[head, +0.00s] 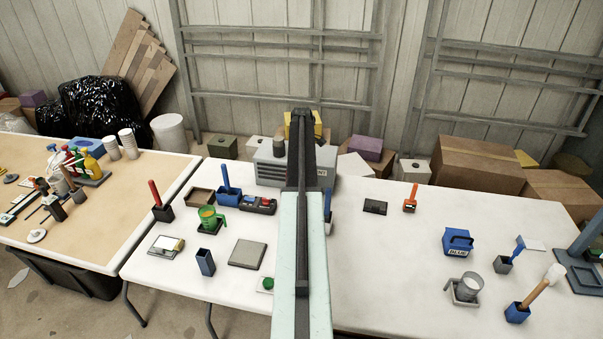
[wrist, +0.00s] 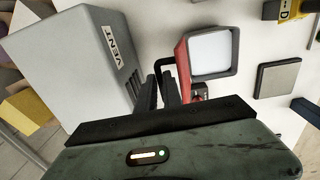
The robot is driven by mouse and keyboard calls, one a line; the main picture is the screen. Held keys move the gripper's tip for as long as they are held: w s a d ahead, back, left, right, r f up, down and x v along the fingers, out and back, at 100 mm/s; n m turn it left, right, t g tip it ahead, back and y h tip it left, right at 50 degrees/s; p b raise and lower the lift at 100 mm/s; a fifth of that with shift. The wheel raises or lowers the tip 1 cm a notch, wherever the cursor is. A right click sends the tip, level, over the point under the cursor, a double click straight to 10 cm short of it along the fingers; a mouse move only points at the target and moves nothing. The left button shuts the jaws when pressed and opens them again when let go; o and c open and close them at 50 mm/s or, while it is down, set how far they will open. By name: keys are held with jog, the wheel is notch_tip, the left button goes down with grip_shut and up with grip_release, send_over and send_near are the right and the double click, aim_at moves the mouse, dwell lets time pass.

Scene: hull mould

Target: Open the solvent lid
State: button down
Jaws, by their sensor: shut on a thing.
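In the wrist view my gripper (wrist: 162,82) has its two dark fingers close together. They are at the thin black handle (wrist: 170,60) of a red-rimmed box (wrist: 182,50) with a pale, flat face, and are shut on this handle. A grey box (wrist: 75,60) marked VENT stands just left of the fingers. In the head view this grey box (head: 262,172) is at the table's back, partly behind my arm. The arm hides the red-rimmed box and my fingertips there. I can read no solvent label, and cannot tell which thing has the solvent lid.
On the white table (head: 375,265), a green mug (head: 210,218) and a black device (head: 258,205) stand left of my arm. A blue container (head: 458,241), a grey cup (head: 467,288) and a brush (head: 540,290) stand at the right. The table just right of my arm is mostly clear.

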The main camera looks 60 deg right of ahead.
jog(key=shift+w+d+f+b, duration=0.15)
jog(key=shift+d+f+b, duration=0.2)
jog(key=shift+d, duration=0.3)
jog(key=shift+w+d+f+b, duration=0.2)
jog(key=shift+d+f, duration=0.1)
jog(key=shift+d, duration=0.35)
jog(key=shift+s+d, duration=0.1)
jog(key=c, duration=1.5)
grip_release()
jog(key=shift+d+f, duration=0.1)
jog(key=shift+f, duration=0.05)
